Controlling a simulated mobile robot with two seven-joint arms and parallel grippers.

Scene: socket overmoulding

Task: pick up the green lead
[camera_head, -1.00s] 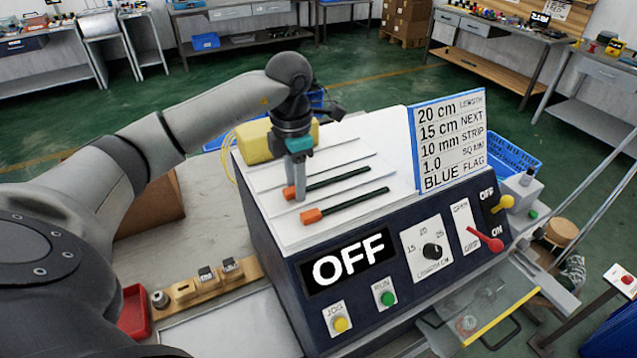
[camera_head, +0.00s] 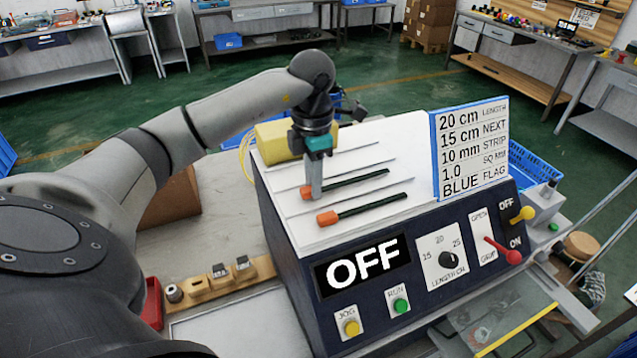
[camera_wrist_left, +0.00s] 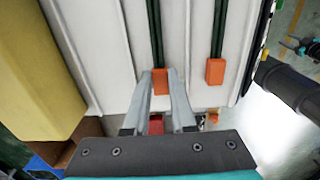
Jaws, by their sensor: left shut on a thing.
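Two dark green leads with orange ends lie side by side on the sloping white top of the machine. My left gripper (camera_head: 315,193) points down at the farther green lead (camera_head: 357,182) and is shut on it by its orange end (camera_head: 306,193). In the left wrist view the two fingers (camera_wrist_left: 160,76) close on either side of that orange end (camera_wrist_left: 160,86). The nearer green lead (camera_head: 375,206) lies apart from the fingers, and its orange end shows in the left wrist view (camera_wrist_left: 215,72). My right gripper is not in view.
A yellow block (camera_head: 283,141) sits on the top's far left side. A blue-edged sign (camera_head: 470,150) stands at the right end. The black front panel (camera_head: 410,262) has an OFF display, buttons and levers. A wooden holder (camera_head: 222,280) lies at the left on the bench.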

